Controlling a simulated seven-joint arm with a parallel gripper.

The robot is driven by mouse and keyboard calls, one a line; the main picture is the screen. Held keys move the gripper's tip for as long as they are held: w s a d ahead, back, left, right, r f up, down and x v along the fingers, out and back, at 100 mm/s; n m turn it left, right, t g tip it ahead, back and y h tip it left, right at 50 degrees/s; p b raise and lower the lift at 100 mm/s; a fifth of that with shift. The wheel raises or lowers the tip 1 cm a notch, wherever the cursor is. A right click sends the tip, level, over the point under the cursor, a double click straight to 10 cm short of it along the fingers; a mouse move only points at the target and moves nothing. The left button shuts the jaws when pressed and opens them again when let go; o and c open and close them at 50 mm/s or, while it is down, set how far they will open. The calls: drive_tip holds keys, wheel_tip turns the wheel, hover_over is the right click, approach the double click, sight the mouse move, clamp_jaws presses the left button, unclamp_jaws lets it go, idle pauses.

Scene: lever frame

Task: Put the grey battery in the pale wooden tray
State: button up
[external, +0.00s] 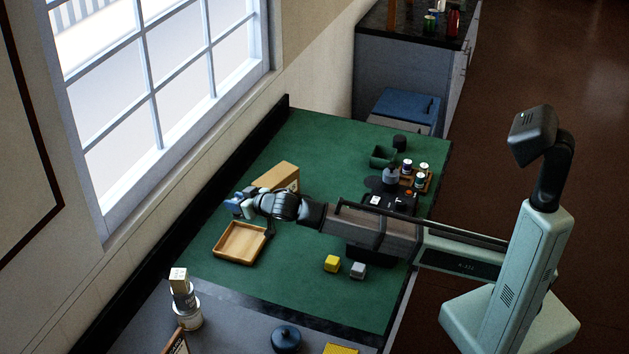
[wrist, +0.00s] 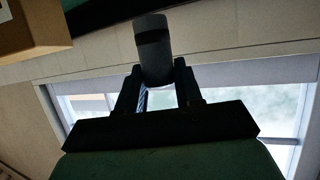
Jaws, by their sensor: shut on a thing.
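The grey battery (wrist: 153,55) is a dark grey cylinder with a black band. In the wrist view it sits between the two black fingers of my gripper (wrist: 157,78), which is shut on it. In the external view my gripper (external: 243,206) is at the end of the outstretched arm, over the far left side of the green table. The battery is too small to make out clearly there. The pale wooden tray (external: 221,252) lies on the table just below my gripper in the picture. Its visible floor looks empty. The tray is not seen in the wrist view.
A cardboard box (external: 281,175) stands behind my gripper; it also shows in the wrist view (wrist: 30,28). A yellow cube (external: 332,263) and a grey cube (external: 358,270) lie right of the tray. The window wall is close on the left.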

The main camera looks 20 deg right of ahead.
hover_over(242, 244)
drive_tip(key=shift+s+f, duration=0.1)
drive_tip(key=shift+f, duration=5.55)
drive_tip(key=shift+f, duration=0.1)
drive_tip(key=o, duration=1.1)
drive_tip(key=v, duration=1.2)
